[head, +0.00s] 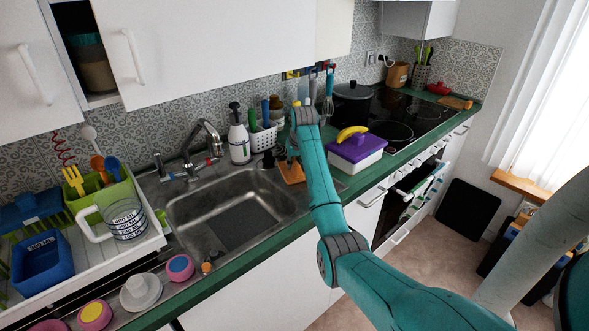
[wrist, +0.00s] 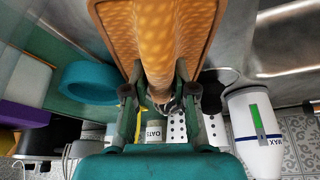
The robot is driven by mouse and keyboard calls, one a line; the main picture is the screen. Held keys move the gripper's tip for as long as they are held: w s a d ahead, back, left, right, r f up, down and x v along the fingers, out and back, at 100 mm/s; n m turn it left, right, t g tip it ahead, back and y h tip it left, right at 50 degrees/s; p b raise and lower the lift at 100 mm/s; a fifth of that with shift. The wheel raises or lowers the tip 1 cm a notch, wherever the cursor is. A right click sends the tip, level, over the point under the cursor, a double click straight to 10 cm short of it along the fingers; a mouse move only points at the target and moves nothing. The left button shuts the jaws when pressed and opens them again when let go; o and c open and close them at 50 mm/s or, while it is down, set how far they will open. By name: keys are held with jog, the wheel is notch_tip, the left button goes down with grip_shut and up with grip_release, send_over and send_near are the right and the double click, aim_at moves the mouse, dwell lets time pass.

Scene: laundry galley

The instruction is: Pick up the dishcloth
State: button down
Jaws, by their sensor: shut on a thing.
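The dishcloth (head: 292,174) is orange and shows just left of my arm at the right end of the sink. In the wrist view the dishcloth (wrist: 155,35) fills the top middle, with a woven pattern and a raised fold. My gripper (wrist: 158,92) is shut on this fold, with one finger on each side. In the head view my forearm and wrist hide part of the cloth, and the fingertips are hard to make out. I cannot tell whether the cloth's edges touch the counter.
The sink (head: 225,215) is to the left. A white tub with a purple lid (head: 357,148) and a banana (head: 351,132) stands just right of my arm. A pump bottle (head: 238,138) and a white basket (head: 263,138) stand behind. A teal ring (wrist: 90,82) shows near the cloth.

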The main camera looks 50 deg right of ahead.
aim_at(294, 160)
notch_tip(294, 160, up, 18)
jog(key=shift+r, duration=0.25)
dwell(0.6)
